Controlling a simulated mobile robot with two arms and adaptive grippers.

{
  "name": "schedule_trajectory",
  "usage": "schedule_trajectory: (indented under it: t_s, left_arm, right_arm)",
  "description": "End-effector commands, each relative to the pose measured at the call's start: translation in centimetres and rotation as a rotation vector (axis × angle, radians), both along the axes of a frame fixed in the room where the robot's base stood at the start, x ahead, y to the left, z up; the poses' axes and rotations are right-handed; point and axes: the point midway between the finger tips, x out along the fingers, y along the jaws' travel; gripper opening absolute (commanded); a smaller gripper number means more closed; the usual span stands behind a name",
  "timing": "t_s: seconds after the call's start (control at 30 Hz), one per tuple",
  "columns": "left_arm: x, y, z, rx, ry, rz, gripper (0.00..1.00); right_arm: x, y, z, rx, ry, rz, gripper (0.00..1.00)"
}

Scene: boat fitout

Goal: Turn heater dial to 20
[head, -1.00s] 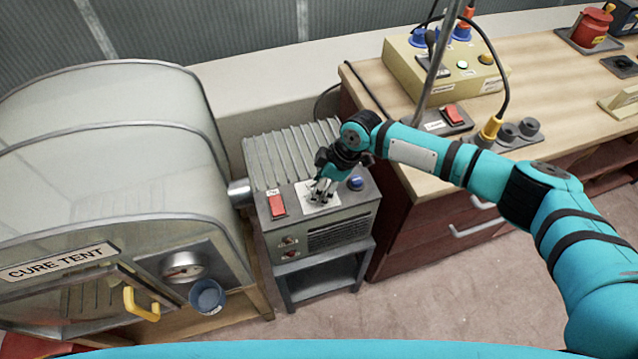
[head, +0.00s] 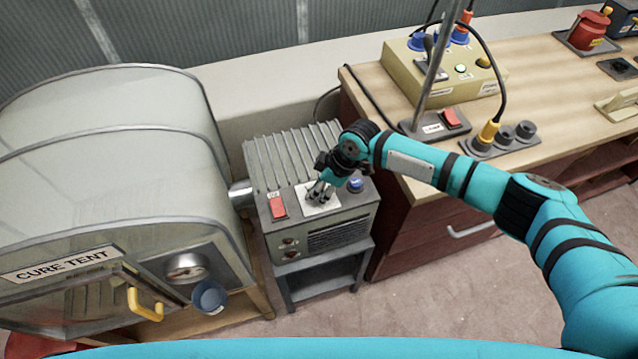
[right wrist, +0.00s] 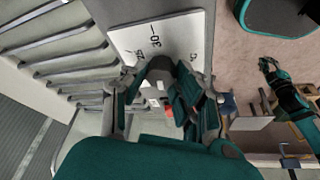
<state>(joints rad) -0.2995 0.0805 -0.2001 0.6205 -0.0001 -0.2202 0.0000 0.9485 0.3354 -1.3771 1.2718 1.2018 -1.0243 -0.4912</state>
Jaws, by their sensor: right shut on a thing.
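The heater (head: 345,236) is a grey ribbed box on a low stand. Its top carries a white dial plate (head: 312,208), partly covered by my right gripper (head: 319,194). In the right wrist view the plate (right wrist: 180,34) shows the printed number 30 and other marks, too partial to read surely. The dark dial knob (right wrist: 161,66) sits between the fingers of my right gripper (right wrist: 160,90), which is shut on it. The fingers hide much of the knob and plate, so I cannot tell the dial's setting.
A red switch (head: 277,207) and a blue knob (head: 354,185) flank the dial plate. The cure tent (head: 110,190) stands close on the left. A wooden workbench (head: 550,80) with control boxes and cables is on the right. The floor in front is clear.

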Motion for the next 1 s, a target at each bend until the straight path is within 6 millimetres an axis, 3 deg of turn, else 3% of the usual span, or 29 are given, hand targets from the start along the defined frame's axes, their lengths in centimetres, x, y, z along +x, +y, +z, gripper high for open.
schedule_trajectory:
  t_s: [0.03, 0.5, 1.0]
  left_arm:
    - [0.0, 0.0, 1.1, 0.000, 0.000, 0.000, 0.00]
    - [0.0, 0.0, 6.8, 0.000, 0.001, 0.000, 0.00]
    - [-0.1, -0.1, 10.0, -0.001, 0.001, 0.000, 0.00]
  right_arm:
    - [-0.1, 0.1, 0.5, 0.003, 0.001, -0.034, 0.00]
    - [-0.3, 0.3, 0.7, 0.002, 0.002, -0.466, 0.00]
    - [-0.2, 0.3, 0.4, 0.002, 0.000, -0.825, 0.00]
